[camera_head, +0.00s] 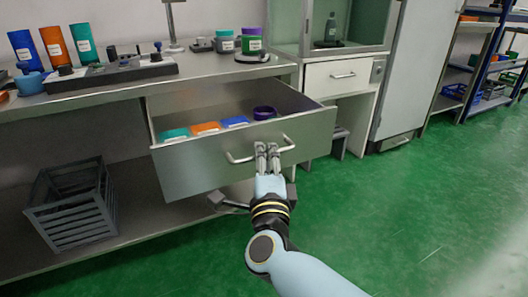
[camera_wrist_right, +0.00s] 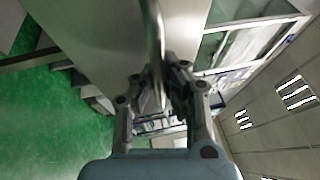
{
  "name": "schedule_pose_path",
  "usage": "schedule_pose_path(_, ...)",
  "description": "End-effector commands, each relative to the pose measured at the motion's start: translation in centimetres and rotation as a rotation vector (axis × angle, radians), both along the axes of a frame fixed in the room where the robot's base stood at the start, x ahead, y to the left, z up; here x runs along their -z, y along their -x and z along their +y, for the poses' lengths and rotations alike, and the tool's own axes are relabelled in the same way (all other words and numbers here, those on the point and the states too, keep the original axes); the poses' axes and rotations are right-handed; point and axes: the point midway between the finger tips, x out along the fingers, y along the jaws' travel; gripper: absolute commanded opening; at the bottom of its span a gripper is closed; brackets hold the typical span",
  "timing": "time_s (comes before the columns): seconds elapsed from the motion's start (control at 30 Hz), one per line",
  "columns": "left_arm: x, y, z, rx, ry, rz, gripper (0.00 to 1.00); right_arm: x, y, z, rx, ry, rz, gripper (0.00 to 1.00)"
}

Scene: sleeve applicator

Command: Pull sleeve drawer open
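The sleeve drawer (camera_head: 190,172) is a grey metal drawer under the bench and stands pulled well out. Inside lie a teal (camera_head: 174,134), an orange (camera_head: 206,128) and a blue item (camera_head: 235,121) in a row, with a dark purple ring-shaped item (camera_head: 264,113) farther right. A curved metal handle (camera_head: 238,158) is on its front. My right gripper (camera_head: 267,152) is at the middle of the handle, its fingers closed around the bar. In the right wrist view the handle (camera_wrist_right: 154,30) runs in between the fingers (camera_wrist_right: 164,88). My left gripper is not in view.
The bench top (camera_head: 110,93) holds colored cylinders, a black tray (camera_head: 112,75) and jars. A grey crate (camera_head: 72,205) sits on the lower shelf. A white cabinet drawer (camera_head: 337,75) is to the right, shut. The green floor (camera_head: 420,200) at right is clear.

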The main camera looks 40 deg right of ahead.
Motion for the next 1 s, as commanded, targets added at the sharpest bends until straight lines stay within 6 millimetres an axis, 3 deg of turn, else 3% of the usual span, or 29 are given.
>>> schedule_pose_path(0.2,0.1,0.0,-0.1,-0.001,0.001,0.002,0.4,0.4,0.1,0.1,-0.003,-0.007,0.007,0.0)
schedule_pose_path(0.23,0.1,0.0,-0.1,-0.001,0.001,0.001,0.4,0.4,0.1,0.1,-0.003,-0.007,0.007,0.08)
schedule_pose_path(0.43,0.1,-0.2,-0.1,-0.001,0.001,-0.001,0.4,0.3,0.0,0.1,-0.002,-0.005,0.005,0.34)
schedule_pose_path(0.77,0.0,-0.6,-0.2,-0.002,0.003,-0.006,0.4,-0.3,0.0,0.0,-0.001,-0.003,0.001,0.34)
schedule_pose_path(1.0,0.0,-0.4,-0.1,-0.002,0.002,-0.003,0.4,-4.8,0.0,0.0,0.0,-0.003,-0.007,0.34)
